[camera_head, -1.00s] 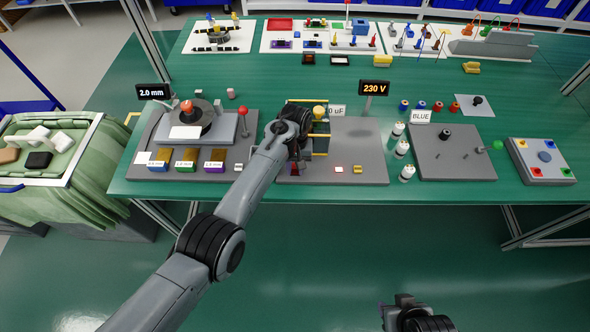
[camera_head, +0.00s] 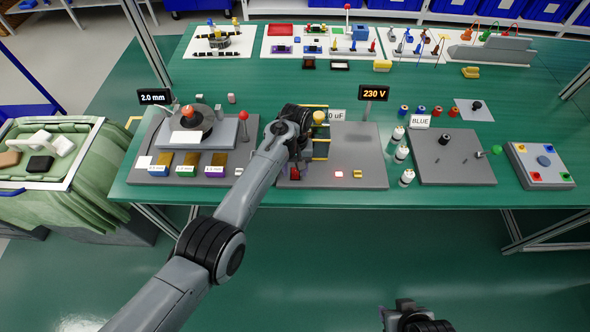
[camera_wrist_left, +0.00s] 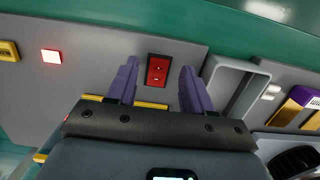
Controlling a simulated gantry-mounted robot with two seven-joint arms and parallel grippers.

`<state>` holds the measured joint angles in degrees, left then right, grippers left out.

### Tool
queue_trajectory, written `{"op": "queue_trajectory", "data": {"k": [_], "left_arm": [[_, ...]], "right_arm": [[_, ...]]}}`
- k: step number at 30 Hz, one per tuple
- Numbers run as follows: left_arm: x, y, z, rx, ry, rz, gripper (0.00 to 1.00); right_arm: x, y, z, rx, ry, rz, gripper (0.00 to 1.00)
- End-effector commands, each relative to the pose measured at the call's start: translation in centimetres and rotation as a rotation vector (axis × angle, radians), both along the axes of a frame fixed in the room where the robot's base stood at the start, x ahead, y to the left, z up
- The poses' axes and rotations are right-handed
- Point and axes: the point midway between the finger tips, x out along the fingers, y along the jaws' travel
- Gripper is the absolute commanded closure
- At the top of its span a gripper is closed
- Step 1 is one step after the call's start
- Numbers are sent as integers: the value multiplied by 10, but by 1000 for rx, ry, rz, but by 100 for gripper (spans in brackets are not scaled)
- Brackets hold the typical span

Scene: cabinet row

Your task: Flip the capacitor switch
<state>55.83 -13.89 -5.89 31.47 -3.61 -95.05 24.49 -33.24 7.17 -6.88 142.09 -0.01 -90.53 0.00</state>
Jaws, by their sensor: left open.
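The capacitor switch is a small red rocker in a black frame, flat on the grey capacitor panel (camera_head: 365,150). It shows in the left wrist view (camera_wrist_left: 158,70) between the two finger ends, and in the head view (camera_head: 295,174) partly behind my gripper. My left gripper (camera_head: 297,168) is open and empty above it; its purple-grey fingers (camera_wrist_left: 158,82) stand one on each side of the switch. Whether they touch the panel is unclear. A small square light (camera_wrist_left: 51,56) on the panel glows red-white, also in the head view (camera_head: 339,174). My right gripper (camera_head: 408,312) shows only partly at the bottom edge.
A yellow piece (camera_head: 357,174) lies beside the light. A "230 V" display (camera_head: 374,93) stands behind the panel. A grey open tray (camera_wrist_left: 228,88) is right of the switch in the wrist view. White cylinders (camera_head: 402,152) stand right of the panel.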

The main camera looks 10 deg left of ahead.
Motion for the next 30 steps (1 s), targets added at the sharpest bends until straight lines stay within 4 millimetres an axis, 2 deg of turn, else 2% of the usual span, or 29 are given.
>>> {"op": "queue_trajectory", "data": {"k": [1,6,15,21,30], "left_arm": [[2,0,12,-1,-3,0,49],[5,0,41,-2,-3,1,49],[10,1,81,-1,-1,0,49],[11,1,90,0,1,0,49],[11,1,91,0,0,0,49]], "right_arm": [[0,0,6,-1,0,1,57],[0,0,14,-1,0,1,57],[0,0,23,2,-1,-2,57],[0,1,24,7,-1,-4,57],[0,2,24,9,-1,-5,57]]}}
